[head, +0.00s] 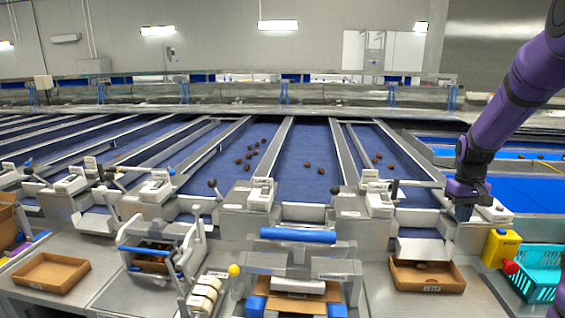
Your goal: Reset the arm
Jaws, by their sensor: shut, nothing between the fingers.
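My arm, purple and black, reaches in from the upper right in the head view. My gripper (464,212) hangs from it, pointing down at the right side of the sorting line. It is shut with nothing held. It is above or beside the metal end of the right lane, near a small white-topped unit; I cannot tell whether it touches anything.
Blue lanes carry several dates (308,166). A yellow box with a red knob (501,248) and a teal basket (541,283) are at right. An empty cardboard tray (50,287) lies at left.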

